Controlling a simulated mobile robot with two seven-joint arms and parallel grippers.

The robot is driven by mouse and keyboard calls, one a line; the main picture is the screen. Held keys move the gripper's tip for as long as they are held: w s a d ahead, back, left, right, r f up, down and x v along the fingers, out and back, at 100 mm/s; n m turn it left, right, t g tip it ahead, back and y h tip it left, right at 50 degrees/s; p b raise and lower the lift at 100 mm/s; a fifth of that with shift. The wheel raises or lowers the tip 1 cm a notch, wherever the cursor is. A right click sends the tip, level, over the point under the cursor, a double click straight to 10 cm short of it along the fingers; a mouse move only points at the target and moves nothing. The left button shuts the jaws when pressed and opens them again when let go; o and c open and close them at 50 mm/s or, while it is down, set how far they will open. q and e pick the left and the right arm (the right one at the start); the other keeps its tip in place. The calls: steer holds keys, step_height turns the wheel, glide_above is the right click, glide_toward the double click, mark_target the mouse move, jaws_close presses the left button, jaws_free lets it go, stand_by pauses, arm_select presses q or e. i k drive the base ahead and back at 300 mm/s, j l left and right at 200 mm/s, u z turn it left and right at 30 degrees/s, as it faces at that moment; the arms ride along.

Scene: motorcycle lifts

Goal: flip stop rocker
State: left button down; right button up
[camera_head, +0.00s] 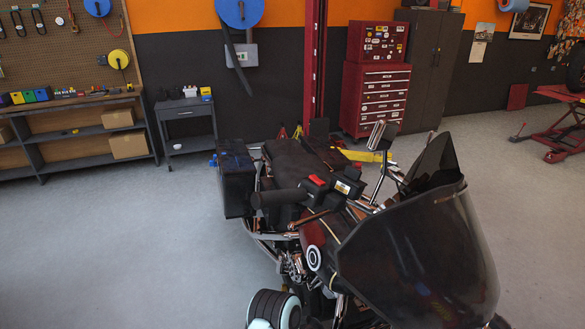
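A dark motorcycle (290,162) stands in the middle with its windshield (415,255) toward me on the right. On its handlebar, beside a black grip (278,198), is a black switch housing (322,196). A small red rocker (318,181) sits on top of the housing; which way it is tipped is too small to tell. A block with a pale label (345,187) is just right of it. Neither of my grippers is in view. A rounded black and pale part at the bottom edge looks like one of my arm links, below the handlebar.
A mirror (381,136) and the windshield rise right of the switch housing. A dark case (236,182) is at the motorcycle's left. Shelves (76,135), a grey cart (186,132) and a red tool chest (375,100) stand behind. The floor at left is clear.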

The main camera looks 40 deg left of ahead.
mark_target(313, 177)
steer(key=j, duration=0.75)
steer(key=k+j, duration=0.15)
steer(key=j, duration=0.65)
